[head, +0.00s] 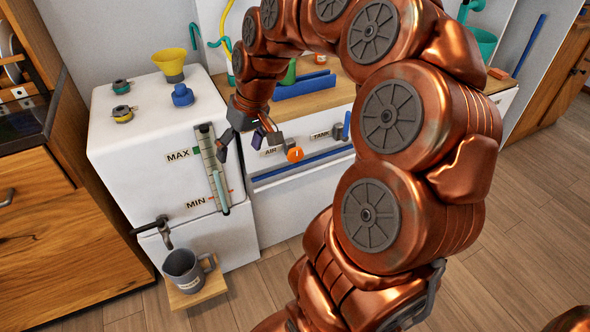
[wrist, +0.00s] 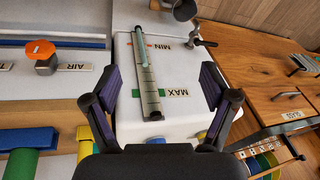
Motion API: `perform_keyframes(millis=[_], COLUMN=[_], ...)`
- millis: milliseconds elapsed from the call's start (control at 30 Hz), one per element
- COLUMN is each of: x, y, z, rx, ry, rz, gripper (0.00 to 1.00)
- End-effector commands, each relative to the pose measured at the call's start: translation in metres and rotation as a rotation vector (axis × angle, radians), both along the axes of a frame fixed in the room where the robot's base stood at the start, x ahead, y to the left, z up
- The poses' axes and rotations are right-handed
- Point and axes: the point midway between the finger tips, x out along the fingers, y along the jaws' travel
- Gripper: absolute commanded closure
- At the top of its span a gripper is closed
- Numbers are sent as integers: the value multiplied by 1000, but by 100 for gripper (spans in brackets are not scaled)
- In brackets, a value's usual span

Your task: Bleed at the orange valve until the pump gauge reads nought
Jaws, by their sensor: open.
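The orange valve (head: 294,153) is a round orange knob on the front beside the AIR label, also seen at the left of the wrist view (wrist: 40,48). My gripper (head: 248,142) is open and empty, in front of the white tank's right side. In the head view the valve is just right of its right finger. In the wrist view my gripper (wrist: 160,82) has its fingers spread, with the valve outside them to the left. I cannot make out a dial pump gauge. A clear level tube (head: 211,160) with MAX and MIN marks is on the white tank (head: 130,150).
A grey mug (head: 185,268) stands on a small wooden shelf (head: 208,291) under the tank's tap (head: 163,228). A yellow funnel (head: 170,62) and a blue cap (head: 182,95) are on the tank top. A TANK label (head: 320,134) is right of AIR. Wooden cabinets stand left.

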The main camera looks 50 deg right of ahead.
Motion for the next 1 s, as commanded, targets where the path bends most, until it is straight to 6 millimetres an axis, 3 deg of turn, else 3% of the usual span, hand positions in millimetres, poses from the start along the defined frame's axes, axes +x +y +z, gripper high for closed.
perform_keyframes(millis=[33, 167, 300, 400, 500, 600, 767, 1000], x=[13, 31, 33, 28, 23, 21, 25, 37], y=[-29, -101, -170, -206, -228, -237, -238, -234], z=[-28, -64, -99, -119, -128, -132, -139, -169], rx=[6, 11, 1, -6, -14, -20, -20, -17], ry=[-29, -94, -137, -151, -163, -168, -168, -163], rz=[-41, -135, -228, -279, -309, -323, -323, -321], gripper=[16, 16, 16, 16, 16, 16, 16, 16])
